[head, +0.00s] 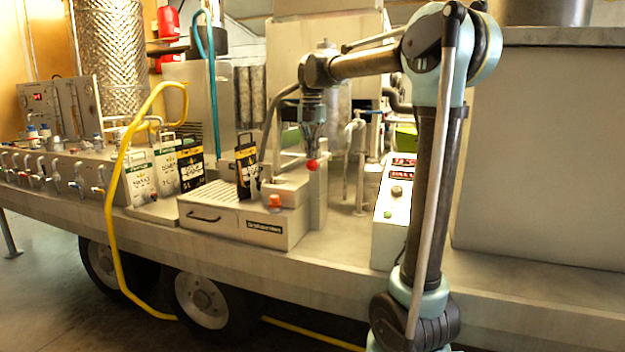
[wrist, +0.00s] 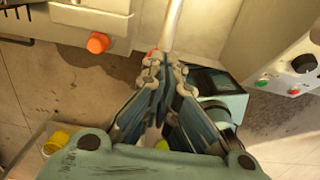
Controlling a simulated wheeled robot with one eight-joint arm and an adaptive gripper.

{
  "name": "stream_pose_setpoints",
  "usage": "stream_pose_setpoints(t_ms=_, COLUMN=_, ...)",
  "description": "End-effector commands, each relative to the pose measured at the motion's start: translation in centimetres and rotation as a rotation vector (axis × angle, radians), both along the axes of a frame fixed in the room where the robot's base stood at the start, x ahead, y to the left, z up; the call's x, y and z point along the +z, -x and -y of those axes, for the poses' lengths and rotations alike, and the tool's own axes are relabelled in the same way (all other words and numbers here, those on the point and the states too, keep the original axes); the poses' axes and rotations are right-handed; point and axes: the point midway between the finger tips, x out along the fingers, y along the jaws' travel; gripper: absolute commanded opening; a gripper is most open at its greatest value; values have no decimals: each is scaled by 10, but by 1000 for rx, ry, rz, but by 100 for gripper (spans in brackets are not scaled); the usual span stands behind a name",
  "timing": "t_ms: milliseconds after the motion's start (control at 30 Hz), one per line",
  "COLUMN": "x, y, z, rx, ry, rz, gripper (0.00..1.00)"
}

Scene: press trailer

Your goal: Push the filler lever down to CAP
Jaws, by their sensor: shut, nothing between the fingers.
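The filler lever ends in a red ball knob (head: 312,165) at the right side of the grey filler unit (head: 245,222). My gripper (head: 313,148) points down just above the knob, with its fingers together and nothing between them. In the wrist view, the closed fingertips (wrist: 165,62) cover most of the knob, and only a bit of red (wrist: 151,54) shows beside them. A pale lever rod (wrist: 172,25) runs away from the fingertips. The fingertips look very close to the knob; I cannot tell if they touch it. No CAP mark is readable.
An orange button (head: 275,201) sits on the filler's front. A control box (head: 393,212) with a green button and dark knob stands to the right. Printed cartons (head: 190,168) and a yellow hose (head: 110,200) are to the left. The deck between filler and control box is clear.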

Motion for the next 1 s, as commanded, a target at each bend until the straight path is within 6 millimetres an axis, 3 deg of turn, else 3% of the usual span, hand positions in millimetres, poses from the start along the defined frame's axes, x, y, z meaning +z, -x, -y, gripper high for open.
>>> stream_pose_setpoints(t_ms=1000, x=-41, y=-3, z=1, rx=0, ry=0, rz=0, gripper=0)
